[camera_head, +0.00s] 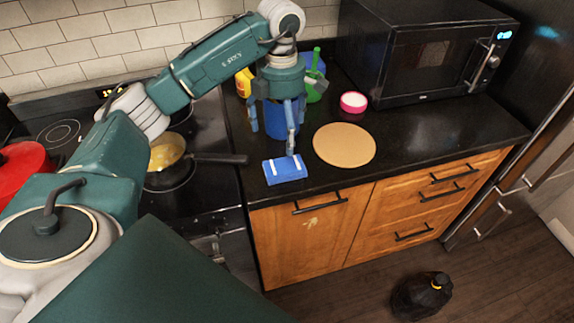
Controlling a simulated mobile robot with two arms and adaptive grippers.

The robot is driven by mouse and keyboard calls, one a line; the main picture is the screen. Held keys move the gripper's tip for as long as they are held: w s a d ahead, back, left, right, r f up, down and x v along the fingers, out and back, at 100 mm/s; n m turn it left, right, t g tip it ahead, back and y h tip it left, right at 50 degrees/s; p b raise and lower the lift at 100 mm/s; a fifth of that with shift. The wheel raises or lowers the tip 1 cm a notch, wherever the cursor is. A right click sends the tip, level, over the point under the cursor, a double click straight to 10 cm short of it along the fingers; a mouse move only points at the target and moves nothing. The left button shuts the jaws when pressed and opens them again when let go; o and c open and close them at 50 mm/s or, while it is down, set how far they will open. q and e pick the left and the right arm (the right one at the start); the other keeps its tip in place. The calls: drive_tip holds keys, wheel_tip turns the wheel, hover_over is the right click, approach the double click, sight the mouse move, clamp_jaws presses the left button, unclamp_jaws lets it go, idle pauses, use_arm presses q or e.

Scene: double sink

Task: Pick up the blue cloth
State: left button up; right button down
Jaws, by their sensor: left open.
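The blue cloth (285,170) lies folded on the black counter near its front edge, with white stripes across it. My left gripper (272,135) points down just behind and above the cloth, with its fingers spread apart and nothing held between them. One fingertip overlaps the cloth's back edge in the picture; I cannot tell whether it touches. A blue container (280,121) stands behind the fingers and is partly hidden by them. My right gripper is not in view.
A round tan board (344,145) lies right of the cloth. Behind are a pink-rimmed round tub (353,102), a green bottle (314,88), a yellow bottle (243,83) and a black microwave (425,50). A pan (172,165) sits on the stove, its handle pointing toward the cloth.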

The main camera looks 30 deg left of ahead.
sight(284, 161)
use_arm(q)
wheel_tip(284, 161, down, 4)
drive_tip(key=shift+r+p, duration=0.1)
drive_tip(key=shift+p, duration=0.3)
drive_tip(key=shift+f, duration=0.25)
drive_tip(key=shift+d+f+p, duration=0.15)
drive_tip(key=shift+f+p, duration=0.15)
drive_tip(key=shift+p, duration=0.1)
drive_tip(key=f+p, duration=0.2)
drive_tip(key=f, duration=0.1)
drive_tip(key=shift+s+d+f, duration=0.2)
drive_tip(key=shift+f, duration=0.1)
drive_tip(key=shift+w+f, duration=0.1)
drive_tip(key=shift+f, duration=0.35)
drive_tip(key=shift+c, duration=0.3)
drive_tip(key=c, duration=1.2)
